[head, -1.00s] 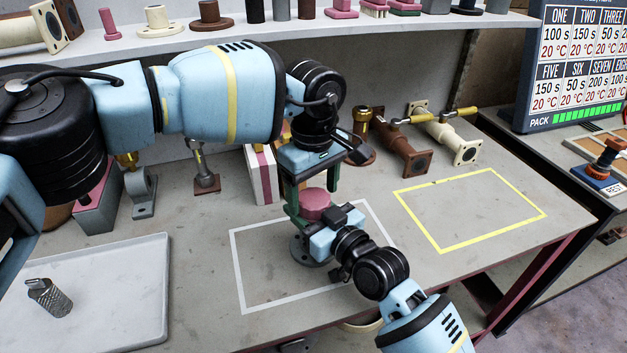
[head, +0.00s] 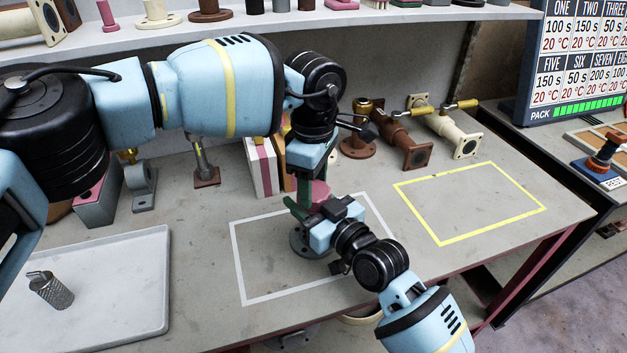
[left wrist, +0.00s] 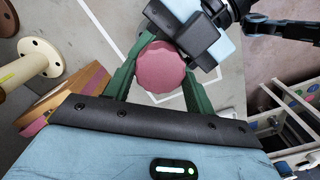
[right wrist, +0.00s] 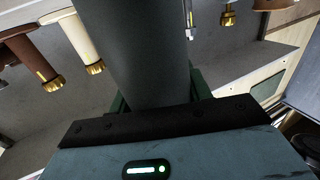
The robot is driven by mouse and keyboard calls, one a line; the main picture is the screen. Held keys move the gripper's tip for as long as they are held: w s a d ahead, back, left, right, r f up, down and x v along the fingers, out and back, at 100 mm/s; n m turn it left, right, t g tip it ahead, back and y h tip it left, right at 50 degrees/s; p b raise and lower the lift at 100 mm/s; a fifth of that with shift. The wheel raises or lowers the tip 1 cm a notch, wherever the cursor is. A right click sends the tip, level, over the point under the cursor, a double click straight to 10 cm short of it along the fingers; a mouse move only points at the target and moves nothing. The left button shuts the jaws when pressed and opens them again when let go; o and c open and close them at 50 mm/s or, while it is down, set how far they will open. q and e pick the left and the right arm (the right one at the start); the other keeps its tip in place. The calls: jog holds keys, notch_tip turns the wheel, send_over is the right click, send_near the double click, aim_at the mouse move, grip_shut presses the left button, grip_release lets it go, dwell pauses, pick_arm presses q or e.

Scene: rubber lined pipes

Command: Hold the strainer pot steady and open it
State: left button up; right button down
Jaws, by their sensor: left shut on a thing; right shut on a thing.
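The strainer pot stands inside the white outlined rectangle on the bench, its grey round foot (head: 303,243) showing in the head view. Its pink scalloped lid (left wrist: 160,68) is on top. My left gripper (head: 311,193) comes down from above and is shut on the lid, a green finger on each side. My right gripper (head: 312,221) reaches in from the front right and is shut on the grey pot body (right wrist: 130,50), which fills the middle of the right wrist view. My grippers hide most of the body in the head view.
A grey tray (head: 130,262) with a small metal strainer part (head: 50,289) lies at the left. A striped block (head: 262,165) and brown and cream pipes (head: 440,132) stand behind. The yellow outlined rectangle (head: 470,203) at the right is empty.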

pick_arm(q)
jog(key=n, duration=0.4)
jog(key=o, duration=1.1)
jog(key=shift+r, duration=0.15)
jog(key=shift+r, duration=2.15)
jog(key=shift+r+m, duration=0.85)
jog(key=shift+m, duration=0.35)
jog(key=shift+r+m, duration=0.85)
jog(key=shift+m, duration=0.35)
jog(key=shift+c, duration=0.5)
jog(key=shift+f, duration=4)
jog(key=shift+c, duration=0.2)
